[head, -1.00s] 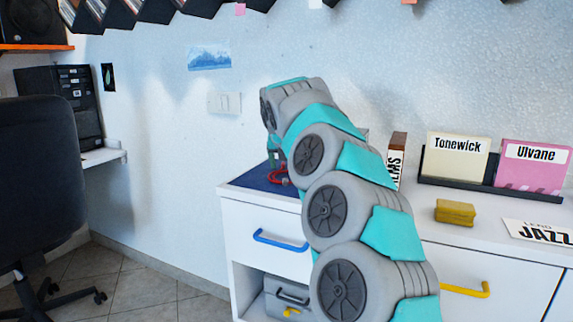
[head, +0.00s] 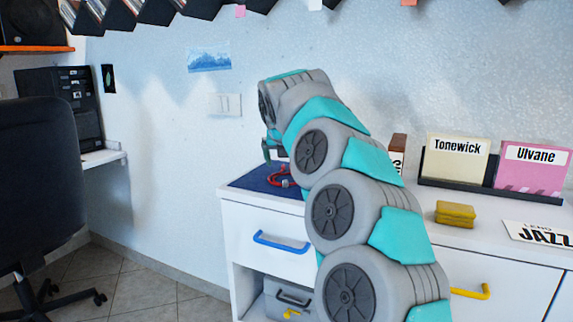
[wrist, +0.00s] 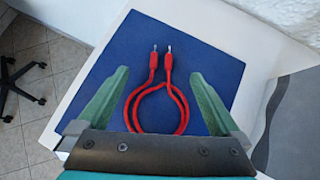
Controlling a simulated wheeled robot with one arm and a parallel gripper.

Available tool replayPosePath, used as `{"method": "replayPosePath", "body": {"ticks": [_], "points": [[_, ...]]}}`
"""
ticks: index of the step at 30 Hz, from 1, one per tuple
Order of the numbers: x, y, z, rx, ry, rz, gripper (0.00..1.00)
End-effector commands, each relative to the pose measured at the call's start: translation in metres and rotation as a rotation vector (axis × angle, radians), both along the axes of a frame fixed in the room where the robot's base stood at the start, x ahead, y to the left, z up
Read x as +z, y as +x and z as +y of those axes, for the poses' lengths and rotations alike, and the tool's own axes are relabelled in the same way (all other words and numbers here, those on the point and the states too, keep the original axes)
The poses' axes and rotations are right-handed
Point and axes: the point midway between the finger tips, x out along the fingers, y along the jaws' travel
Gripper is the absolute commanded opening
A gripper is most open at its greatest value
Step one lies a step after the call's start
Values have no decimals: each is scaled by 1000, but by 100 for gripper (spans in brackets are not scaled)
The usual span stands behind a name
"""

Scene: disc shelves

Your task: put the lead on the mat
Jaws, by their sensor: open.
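The lead is a red cable (wrist: 134,98) with two metal-tipped plugs. It lies in a loop on the blue mat (wrist: 200,55) in the wrist view. In the head view the lead (head: 283,178) shows as a small red loop on the mat (head: 250,180), partly hidden by my arm. My gripper (wrist: 160,73) is open and empty, with its green fingers apart on either side of the lead. In the head view my gripper (head: 271,151) hangs above the mat, apart from the lead.
The mat lies at the left end of a white cabinet (head: 262,222). To the right stand a yellow block (head: 455,213), a card holder with Tonewick (head: 458,160) and Ulvane (head: 533,170) cards, and a JAZZ label (head: 538,232). An office chair (head: 40,190) stands at left.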

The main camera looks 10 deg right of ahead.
Motion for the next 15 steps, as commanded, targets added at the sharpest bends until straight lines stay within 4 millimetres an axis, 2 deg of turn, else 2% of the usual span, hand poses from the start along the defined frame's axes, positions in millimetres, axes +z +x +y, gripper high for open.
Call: {"method": "replayPosePath", "body": {"ticks": [9, 15], "points": [[49, -44, 9, -1, -1, -3, 100], [67, -62, 13, -4, -1, 1, 100]]}}
